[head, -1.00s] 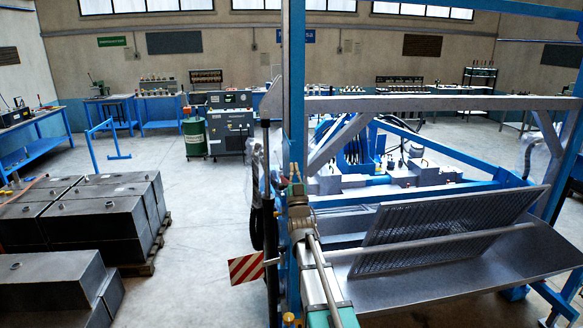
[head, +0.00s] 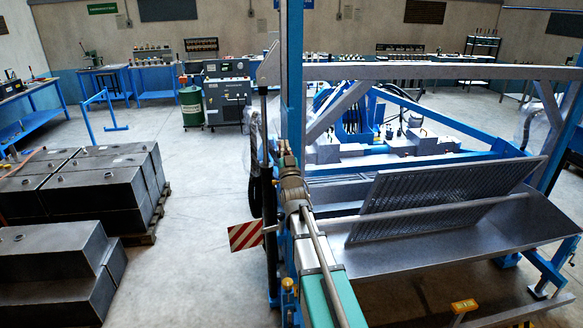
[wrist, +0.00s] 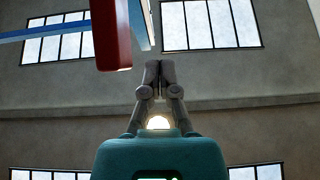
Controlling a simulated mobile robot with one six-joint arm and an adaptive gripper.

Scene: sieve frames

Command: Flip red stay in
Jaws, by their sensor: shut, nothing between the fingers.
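A red bar, which looks like the red stay (wrist: 110,35), hangs down from the top of the wrist view, left of my gripper. A blue and white part runs beside its upper end. My gripper (wrist: 159,66) is shut and empty, with its fingertips together just right of and below the red bar's lower end. A gap shows between them in the picture; the depth is unclear. In the head view a perforated sieve panel (head: 440,195) stands tilted above a grey metal tray (head: 490,235). I cannot make out the red stay in the head view.
A blue upright post (head: 291,90) and a grey crossbar (head: 430,72) frame the machine. A red-and-white striped plate (head: 245,235) sticks out at its left. Dark metal blocks (head: 75,190) stand on a pallet at left. The floor between them is clear.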

